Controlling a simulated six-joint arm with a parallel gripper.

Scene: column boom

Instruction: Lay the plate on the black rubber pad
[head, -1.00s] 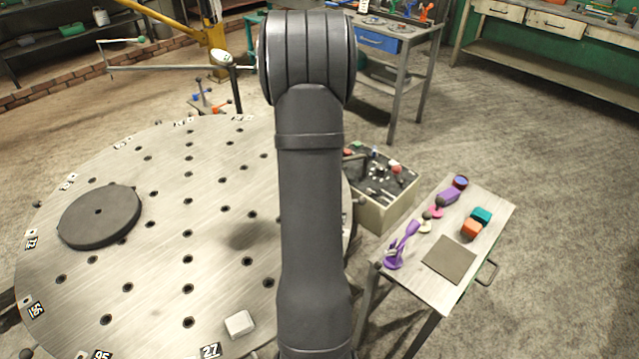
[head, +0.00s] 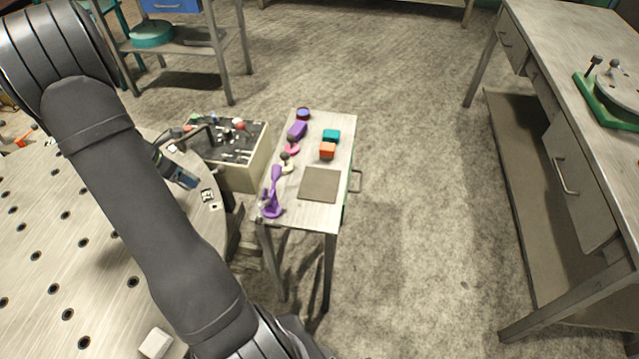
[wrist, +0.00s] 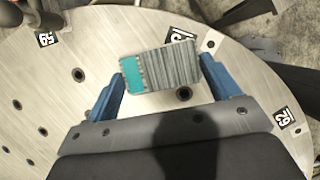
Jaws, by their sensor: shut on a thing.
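My gripper (wrist: 163,69) is shut on a flat rectangular piece (wrist: 168,67), grey and ribbed with a teal end, which I take to be the plate. The blue fingers hold it by its two ends, over the round metal table. In the head view my gripper (head: 182,176) shows small at the table's right rim, and the held piece cannot be made out there. A dark grey-brown square pad (head: 320,184), likely the rubber pad, lies flat and bare on the small side table, to the right of my gripper.
A workbench (head: 560,60) stands at right.

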